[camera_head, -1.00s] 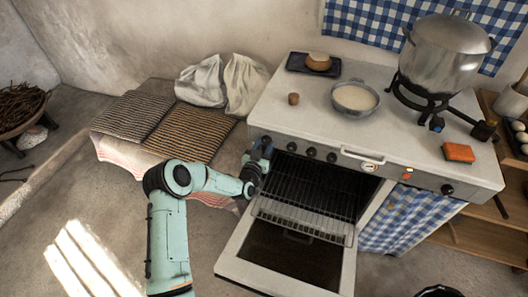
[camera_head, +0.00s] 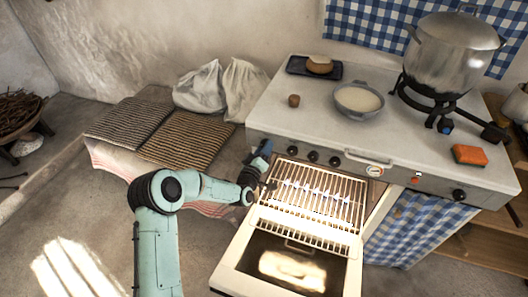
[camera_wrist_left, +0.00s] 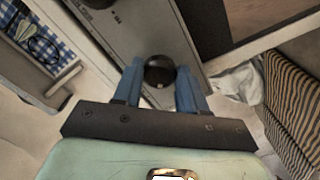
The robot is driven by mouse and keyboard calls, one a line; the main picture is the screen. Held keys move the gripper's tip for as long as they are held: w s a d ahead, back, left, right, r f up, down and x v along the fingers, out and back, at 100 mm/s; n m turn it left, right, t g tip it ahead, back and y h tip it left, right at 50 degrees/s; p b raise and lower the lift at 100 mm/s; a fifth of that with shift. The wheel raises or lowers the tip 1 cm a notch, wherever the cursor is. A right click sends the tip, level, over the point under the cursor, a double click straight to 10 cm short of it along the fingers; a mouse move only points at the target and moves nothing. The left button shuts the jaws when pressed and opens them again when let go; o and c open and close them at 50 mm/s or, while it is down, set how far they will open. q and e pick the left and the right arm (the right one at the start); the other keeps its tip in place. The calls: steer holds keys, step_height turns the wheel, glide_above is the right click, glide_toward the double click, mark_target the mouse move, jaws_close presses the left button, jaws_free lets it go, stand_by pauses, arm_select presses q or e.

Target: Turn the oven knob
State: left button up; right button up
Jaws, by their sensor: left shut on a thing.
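The white stove (camera_head: 420,172) has a row of black knobs on its front panel, including this one (camera_head: 313,156). My left gripper (camera_head: 262,158) is at the left end of that row, in front of the leftmost knob. In the left wrist view, my gripper's blue fingers (camera_wrist_left: 160,88) are shut on a round black oven knob (camera_wrist_left: 159,68), one on each side. In the head view the gripper hides this knob. The oven is open and brightly lit inside, with its rack (camera_head: 318,190) showing. My right gripper is not in view.
The oven door (camera_head: 236,266) hangs open low, close beside my left arm. A bowl (camera_head: 358,98), a large pot (camera_head: 452,55) and an orange sponge (camera_head: 469,155) are on the stove top. Striped cushions (camera_head: 185,138) lie to the left.

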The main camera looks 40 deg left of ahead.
arm_select(q)
steer(key=shift+n, duration=0.6)
steer(key=o, duration=1.1)
steer(key=shift+c, duration=0.2)
steer(key=v, duration=1.3)
steer(key=shift+s, duration=0.25)
steer(key=shift+d, duration=0.1)
